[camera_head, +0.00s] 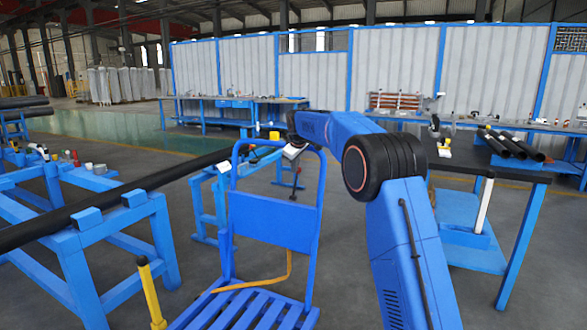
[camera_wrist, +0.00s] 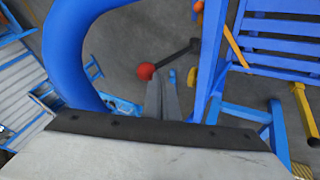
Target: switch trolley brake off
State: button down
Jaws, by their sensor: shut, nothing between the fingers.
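The blue trolley (camera_head: 272,220) stands in front of me, with a tall looped handle, a back panel and a slatted deck. Its blue frame and slats (camera_wrist: 285,45) fill the right of the wrist view. A lever with a red ball knob (camera_wrist: 146,71) and a dark rod shows in the wrist view, beside the trolley frame; I take it for the brake lever. My gripper (camera_wrist: 163,88) is shut and empty, its fingertips close to the knob; I cannot tell whether they touch. In the head view my gripper (camera_head: 293,153) is by the upper part of the trolley handle.
A blue stand with a long dark pipe (camera_head: 125,197) is at the left. A dark-topped workbench (camera_head: 490,168) with short pipes is at the right. A yellow post (camera_head: 150,290) stands at the front left. An orange bar (camera_head: 262,284) crosses the trolley. Open floor lies behind.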

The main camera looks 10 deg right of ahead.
jog(key=shift+w+d+f, duration=0.15)
jog(key=shift+w+d, duration=0.4)
jog(key=shift+w, duration=0.2)
jog(key=shift+s+a, duration=0.3)
jog(key=a+v, duration=0.1)
jog(key=v, duration=1.1)
jog(key=shift+a, duration=0.15)
jog(key=shift+s, duration=0.1)
